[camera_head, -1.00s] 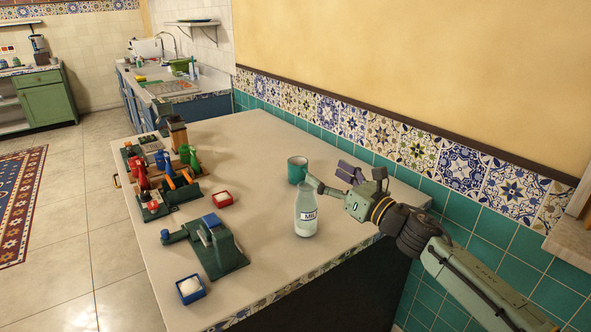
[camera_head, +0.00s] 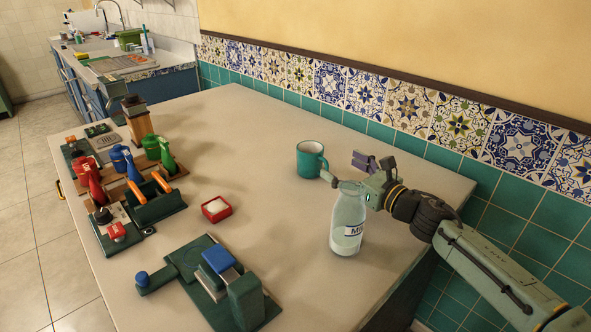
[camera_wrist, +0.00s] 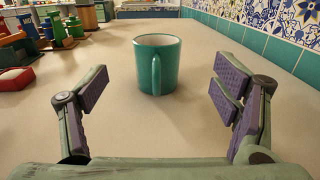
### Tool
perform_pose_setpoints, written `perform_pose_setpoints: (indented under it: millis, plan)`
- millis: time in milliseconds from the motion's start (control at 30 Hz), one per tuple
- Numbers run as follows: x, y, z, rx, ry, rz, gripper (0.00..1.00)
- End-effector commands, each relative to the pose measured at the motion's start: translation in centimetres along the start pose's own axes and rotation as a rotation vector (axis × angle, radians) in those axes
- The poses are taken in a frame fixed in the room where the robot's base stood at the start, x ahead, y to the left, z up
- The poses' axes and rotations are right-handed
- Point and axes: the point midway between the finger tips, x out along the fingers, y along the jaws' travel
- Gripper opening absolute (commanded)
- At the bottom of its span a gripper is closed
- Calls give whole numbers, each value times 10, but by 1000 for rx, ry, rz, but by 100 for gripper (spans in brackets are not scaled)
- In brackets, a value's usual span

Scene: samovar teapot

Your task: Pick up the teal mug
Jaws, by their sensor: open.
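The teal mug (camera_head: 309,160) stands upright on the pale countertop, behind the milk bottle in the head view. In the wrist view the mug (camera_wrist: 158,62) is centred ahead, its handle turned toward my gripper. My gripper (camera_head: 345,170) is open and empty, low over the counter to the right of the mug in the head view. In the wrist view its two purple-padded fingers (camera_wrist: 155,100) are spread wide to either side, with the mug beyond them and apart from them.
A milk bottle (camera_head: 347,222) stands close in front of my gripper in the head view. A small red box (camera_head: 216,210), a green device with a blue top (camera_head: 222,280) and several coloured canisters stand to the left. The tiled wall (camera_head: 430,112) runs along the back. Counter between mug and fingers is clear.

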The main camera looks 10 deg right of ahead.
Motion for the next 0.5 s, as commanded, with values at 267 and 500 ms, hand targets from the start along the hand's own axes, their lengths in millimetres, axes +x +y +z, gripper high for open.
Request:
perform_pose_setpoints:
  millis: [267,500]
  plan:
    - [26,1,-7,0,-1,3,82]
    - [55,0,-8,0,-1,0,82]
